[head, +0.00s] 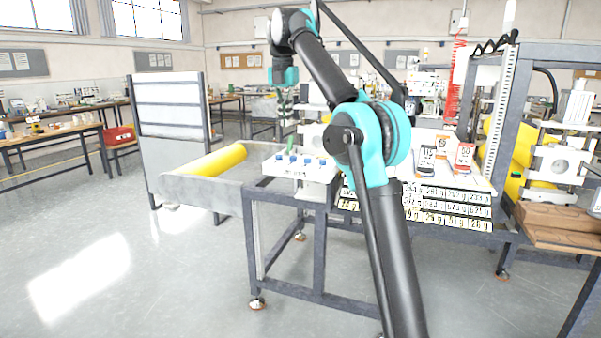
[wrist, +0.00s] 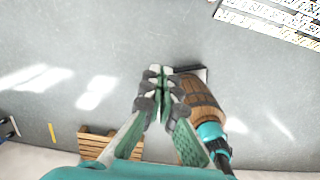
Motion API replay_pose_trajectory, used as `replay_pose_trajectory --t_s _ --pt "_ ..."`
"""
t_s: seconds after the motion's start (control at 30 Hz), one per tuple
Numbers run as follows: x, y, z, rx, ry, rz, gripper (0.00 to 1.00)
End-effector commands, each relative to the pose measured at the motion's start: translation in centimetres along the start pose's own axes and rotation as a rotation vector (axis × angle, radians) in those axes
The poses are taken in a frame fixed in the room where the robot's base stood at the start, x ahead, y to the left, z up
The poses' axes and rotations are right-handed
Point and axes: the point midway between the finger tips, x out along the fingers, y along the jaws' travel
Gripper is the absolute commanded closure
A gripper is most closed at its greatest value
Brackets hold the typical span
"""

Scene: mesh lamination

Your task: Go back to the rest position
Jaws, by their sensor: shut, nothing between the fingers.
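My arm is teal and black and rises through the middle of the head view, bending over to the left at the top. My gripper (head: 290,140) hangs from its end with the fingers pointing down, above the left part of the workbench near a white block with blue knobs (head: 300,163). In the wrist view my gripper (wrist: 160,72) has its green-padded fingers together at the tips, with nothing between them.
A yellow roll (head: 215,161) lies in a grey tray left of the bench. Labelled cards (head: 445,198) hang along the bench front. A dark machine frame (head: 495,125) stands at the right. A white panel (head: 170,105) stands at the left. The floor (head: 110,255) at front left is clear.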

Motion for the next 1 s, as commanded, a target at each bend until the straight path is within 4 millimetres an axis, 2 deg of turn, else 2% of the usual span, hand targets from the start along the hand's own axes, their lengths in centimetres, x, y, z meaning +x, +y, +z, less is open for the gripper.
replay_pose_trajectory --t_s 0.37,0.57,0.67,0.77,0.87,1.0 --pt "2.5 -1.9 0.9 0.232 -0.014 0.020 1.00" --pt "5.3 -3.9 1.3 0.448 -0.024 0.041 1.00" --pt "7.3 -5.5 1.3 0.595 -0.030 0.056 1.00" --pt "10.3 -7.8 0.8 0.790 -0.035 0.077 1.00" --pt "14.2 -10.9 -0.4 1.031 -0.038 0.107 1.00" --pt "20.1 -15.6 -3.3 1.376 -0.034 0.154 1.00"
